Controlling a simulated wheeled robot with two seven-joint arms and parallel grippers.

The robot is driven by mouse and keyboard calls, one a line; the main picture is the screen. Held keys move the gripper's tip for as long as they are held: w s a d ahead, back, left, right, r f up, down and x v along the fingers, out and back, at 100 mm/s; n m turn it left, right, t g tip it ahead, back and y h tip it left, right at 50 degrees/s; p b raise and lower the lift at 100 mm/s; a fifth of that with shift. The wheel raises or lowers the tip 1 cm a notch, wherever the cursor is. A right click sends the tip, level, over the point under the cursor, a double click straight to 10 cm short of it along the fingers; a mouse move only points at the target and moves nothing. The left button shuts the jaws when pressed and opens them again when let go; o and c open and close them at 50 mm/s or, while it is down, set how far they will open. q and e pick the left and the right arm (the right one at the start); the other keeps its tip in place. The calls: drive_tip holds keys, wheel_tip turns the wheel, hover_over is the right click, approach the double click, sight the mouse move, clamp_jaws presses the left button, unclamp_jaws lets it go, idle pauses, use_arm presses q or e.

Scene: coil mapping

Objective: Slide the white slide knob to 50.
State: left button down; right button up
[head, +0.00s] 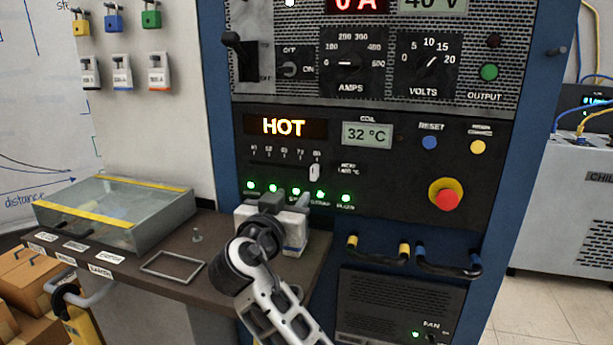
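The small white slide knob (314,172) sits on a horizontal slider on the dark panel, below the lit HOT display (284,127). It is at the right end of the scale, under the rightmost mark; the small numbers are hard to read, and the 50 mark is further left. My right gripper (287,201) is in front of the panel, below and slightly left of the knob, apart from it. Its two grey fingers appear spread with nothing between them, and it covers part of the row of green lights. My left gripper is not in view.
A red emergency button (446,198) on a yellow base, a blue button (430,143) and a yellow button (478,147) are to the right. A brown bench (190,260) with a clear-lidded box (118,210) and a metal frame (173,267) is at the left.

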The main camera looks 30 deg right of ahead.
sight(313, 171)
drive_tip(key=p+x, duration=0.1)
drive_tip(key=x, duration=1.3)
drive_tip(key=shift+d, duration=0.1)
clamp_jaws()
